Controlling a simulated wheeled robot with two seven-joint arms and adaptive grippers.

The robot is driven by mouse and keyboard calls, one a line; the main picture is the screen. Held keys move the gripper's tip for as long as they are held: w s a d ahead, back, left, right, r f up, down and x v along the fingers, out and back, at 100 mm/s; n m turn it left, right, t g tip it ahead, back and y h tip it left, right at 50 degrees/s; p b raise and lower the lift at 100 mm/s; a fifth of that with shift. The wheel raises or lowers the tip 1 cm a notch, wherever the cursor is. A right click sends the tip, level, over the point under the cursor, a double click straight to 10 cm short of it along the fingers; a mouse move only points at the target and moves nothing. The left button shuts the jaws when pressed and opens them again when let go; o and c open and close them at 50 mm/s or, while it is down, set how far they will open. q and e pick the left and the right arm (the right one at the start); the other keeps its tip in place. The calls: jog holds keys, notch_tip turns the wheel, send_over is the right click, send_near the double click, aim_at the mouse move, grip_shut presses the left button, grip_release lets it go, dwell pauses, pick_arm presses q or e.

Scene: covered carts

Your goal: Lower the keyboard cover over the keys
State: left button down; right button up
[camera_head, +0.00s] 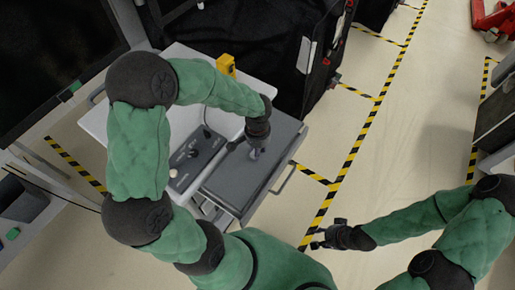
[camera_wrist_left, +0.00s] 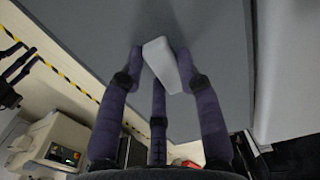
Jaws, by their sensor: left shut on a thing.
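The keyboard cover looks to be the flat dark grey panel (camera_head: 232,183) on the cart in the head view. It fills the upper part of the left wrist view (camera_wrist_left: 100,25). No keys show, and I cannot tell how far the panel is tilted. My left gripper (camera_head: 256,153) is over the panel. In the left wrist view its purple fingers (camera_wrist_left: 164,68) are shut on a small light grey handle (camera_wrist_left: 162,60) standing out from the panel. My right gripper (camera_head: 320,236) is open and empty, away from the cart over the floor.
A metal side handle (camera_head: 284,179) sticks out at the right. A yellow object (camera_head: 226,65) stands behind.

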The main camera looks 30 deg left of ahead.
aim_at(249, 152)
pick_arm(q)
jog(key=shift+f+b, duration=1.75)
jog(key=shift+f, duration=0.8)
jog(key=shift+a+r, duration=0.1)
jog(key=shift+a, duration=0.15)
jog(key=shift+w+a, duration=0.15)
jog(key=shift+a, duration=1.45)
jog(key=shift+f+b, duration=0.5)
jog(key=shift+f, duration=0.35)
jog(key=shift+f, duration=0.1)
jog(key=c, duration=0.8)
grip_release()
